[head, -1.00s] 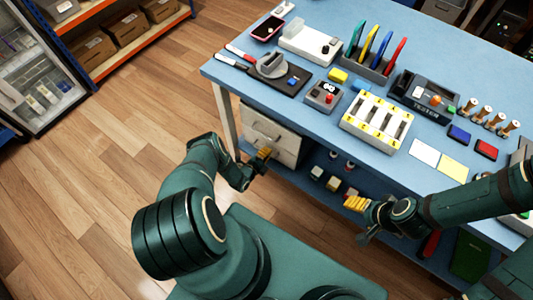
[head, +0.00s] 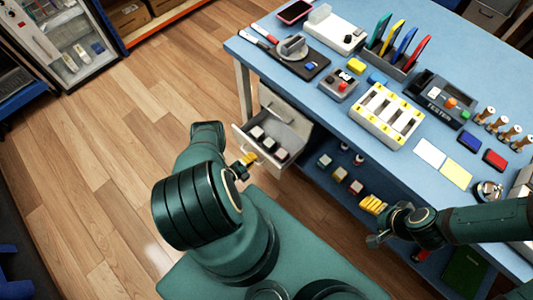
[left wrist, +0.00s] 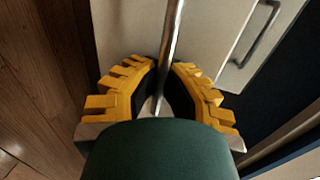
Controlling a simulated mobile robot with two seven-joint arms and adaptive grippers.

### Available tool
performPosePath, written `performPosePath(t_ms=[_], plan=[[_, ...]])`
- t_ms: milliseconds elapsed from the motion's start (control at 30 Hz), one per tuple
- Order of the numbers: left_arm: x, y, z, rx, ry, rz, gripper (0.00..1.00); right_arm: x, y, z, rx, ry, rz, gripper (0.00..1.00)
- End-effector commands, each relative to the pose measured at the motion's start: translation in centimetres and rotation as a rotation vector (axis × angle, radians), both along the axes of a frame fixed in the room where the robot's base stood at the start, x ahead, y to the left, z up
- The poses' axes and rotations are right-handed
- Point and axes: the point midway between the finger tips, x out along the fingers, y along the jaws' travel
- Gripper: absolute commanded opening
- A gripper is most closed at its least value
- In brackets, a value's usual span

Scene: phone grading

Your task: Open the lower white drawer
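The lower white drawer (head: 240,140) is pulled out from the cabinet under the blue table, with several small dark and white items inside. Its metal handle (left wrist: 172,30) runs between the yellow fingers of my left gripper (left wrist: 160,98) in the left wrist view. The fingers are closed around the bar. In the head view my left gripper (head: 246,160) is at the drawer's front, partly hidden by my arm. The upper drawer (head: 280,106) is shut; its handle (left wrist: 256,36) shows in the left wrist view. My right gripper (head: 373,205) is away from the drawers, its opening unclear.
The blue table (head: 345,125) holds tools, trays and a tester above the cabinet. A lower shelf (head: 335,205) with small blocks lies right of the drawer. A glass-fronted cabinet (head: 75,50) stands at the far left. The wooden floor (head: 120,150) is clear on the left.

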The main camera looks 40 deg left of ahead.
Motion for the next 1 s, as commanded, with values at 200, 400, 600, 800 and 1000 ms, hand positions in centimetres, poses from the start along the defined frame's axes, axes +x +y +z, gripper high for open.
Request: performPosePath(t_ms=[200, 400, 600, 800, 1000], plan=[[-2.4, 0.4, 0.2, -0.004, -0.005, -0.004, 0.03, 0.0, 0.1, 0.2, 0.001, 0.0, 0.002, 0.68], [-2.3, 0.4, 0.1, -0.003, -0.005, -0.004, 0.39, 0.0, 0.1, 0.1, 0.001, -0.001, 0.002, 0.68], [-2.3, 0.4, 0.1, -0.003, -0.004, -0.003, 0.39, 0.0, 0.1, 0.1, 0.001, -0.001, 0.002, 0.68], [-3.9, 0.6, 0.3, -0.003, 0.0, -0.003, 0.39, 0.0, 0.1, 0.1, 0.001, 0.0, 0.001, 0.68], [-7.7, 0.9, 1.2, -0.004, -0.001, -0.002, 0.39, 0.0, 0.1, 0.1, 0.001, 0.0, 0.001, 0.68]])
